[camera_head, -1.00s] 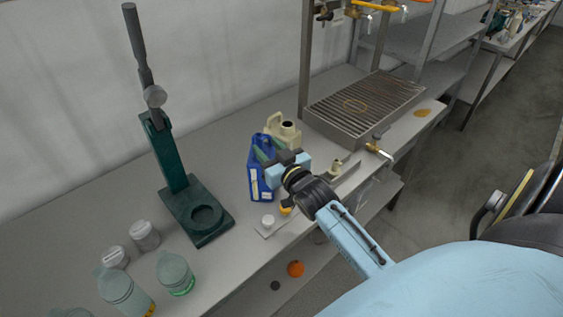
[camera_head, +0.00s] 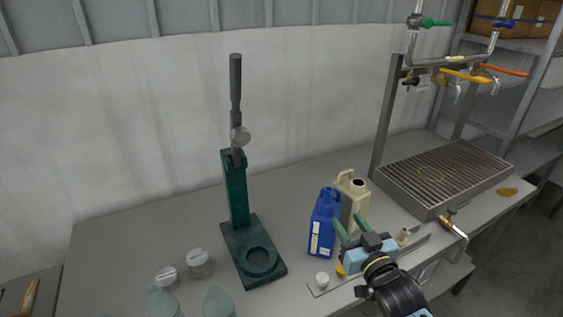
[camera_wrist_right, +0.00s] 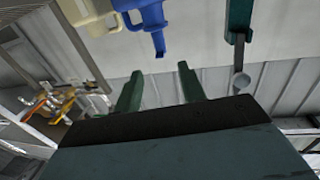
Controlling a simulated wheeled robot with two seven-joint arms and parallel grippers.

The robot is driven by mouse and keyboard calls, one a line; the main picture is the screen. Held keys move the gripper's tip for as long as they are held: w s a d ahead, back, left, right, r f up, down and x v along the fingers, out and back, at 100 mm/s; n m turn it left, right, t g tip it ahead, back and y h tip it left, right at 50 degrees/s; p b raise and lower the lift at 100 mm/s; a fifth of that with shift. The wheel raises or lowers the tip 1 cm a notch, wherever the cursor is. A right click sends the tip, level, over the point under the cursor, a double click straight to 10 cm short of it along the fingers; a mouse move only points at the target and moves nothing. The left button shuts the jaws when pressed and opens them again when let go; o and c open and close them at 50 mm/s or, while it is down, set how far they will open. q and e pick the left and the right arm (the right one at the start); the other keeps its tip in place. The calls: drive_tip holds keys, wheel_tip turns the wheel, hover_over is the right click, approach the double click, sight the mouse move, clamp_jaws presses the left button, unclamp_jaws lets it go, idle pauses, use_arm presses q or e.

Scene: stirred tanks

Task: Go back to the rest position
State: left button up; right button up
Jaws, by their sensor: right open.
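My right gripper (camera_head: 354,230) is open, with its two green fingers apart and nothing between them. In the head view it is over the front of the bench, just in front of a blue jug (camera_head: 324,222) and a cream jug (camera_head: 351,197). In the right wrist view the open fingers (camera_wrist_right: 159,88) point toward the wall, with the blue jug (camera_wrist_right: 147,18) and the cream jug (camera_wrist_right: 88,13) at the top edge. My left gripper is in neither view.
A green press stand (camera_head: 239,205) stands left of the jugs. Lidded jars (camera_head: 199,264) and bottles (camera_head: 165,303) are at the front left. A metal strip (camera_head: 345,284) with small caps lies near the front edge. A slatted drain tray (camera_head: 443,180) with taps above is at the right.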

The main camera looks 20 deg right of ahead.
drive_tip(key=s+a+f+n+g+y, duration=0.1)
drive_tip(key=s+a+f+g, duration=0.3)
drive_tip(key=s, duration=0.3)
drive_tip(key=s+a+f+n+g, duration=0.1)
drive_tip(key=s+a+f+g, duration=0.15)
drive_tip(key=s+g, duration=0.4)
drive_tip(key=s+a+f+n+g+y, duration=0.1)
drive_tip(key=s+a+f+g, duration=0.3)
drive_tip(key=s, duration=0.4)
drive_tip(key=s+f+g+b, duration=0.1)
drive_tip(key=s+f+b, duration=0.15)
drive_tip(key=f, duration=1.35)
drive_tip(key=s+f+b, duration=0.1)
drive_tip(key=f+b, duration=0.3)
drive_tip(key=f, duration=1.2)
drive_tip(key=s+d+f+g+b, duration=0.1)
drive_tip(key=s+d+f+b, duration=0.1)
drive_tip(key=s+f, duration=1.3)
wheel_tip(320, 180, down, 2)
drive_tip(key=shift+s+f+b, duration=0.15)
drive_tip(key=shift+s+b, duration=0.15)
drive_tip(key=shift+b, duration=0.6)
